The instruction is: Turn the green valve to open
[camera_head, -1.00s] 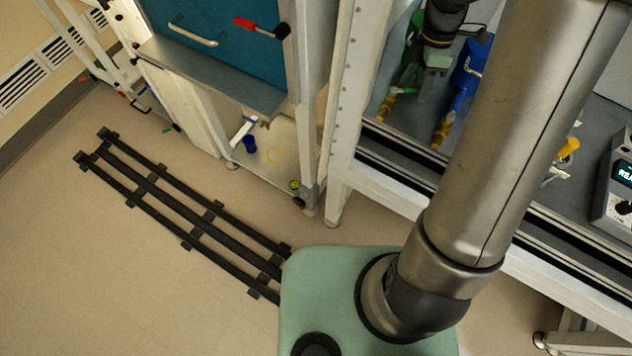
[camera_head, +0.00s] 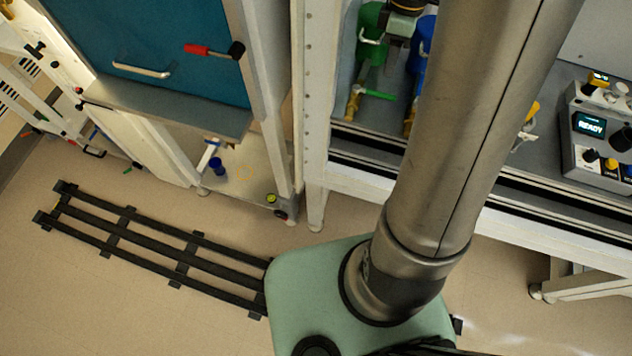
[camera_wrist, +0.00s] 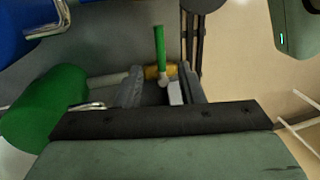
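The green valve is a brass fitting (camera_head: 353,104) with a green lever (camera_head: 377,94), on a pipe below a green cylinder (camera_head: 371,45). The lever points right in the head view, crosswise to the pipe. In the wrist view the green lever (camera_wrist: 159,48) points up from the brass body (camera_wrist: 160,72), just beyond the fingertips. The green cylinder (camera_wrist: 45,108) is at left there. My gripper (camera_wrist: 160,92) is open, its two fingers apart with nothing clearly held between them. In the head view my gripper (camera_head: 394,50) is between the green and blue cylinders; contact cannot be told.
A blue cylinder (camera_head: 424,42) with its own brass valve (camera_head: 410,118) stands close to the right, partly behind my arm. An instrument showing READY (camera_head: 590,125) sits further right. A white frame post (camera_head: 312,100) and front rail (camera_head: 345,180) bound the bench. Black floor rails (camera_head: 150,240) lie at left.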

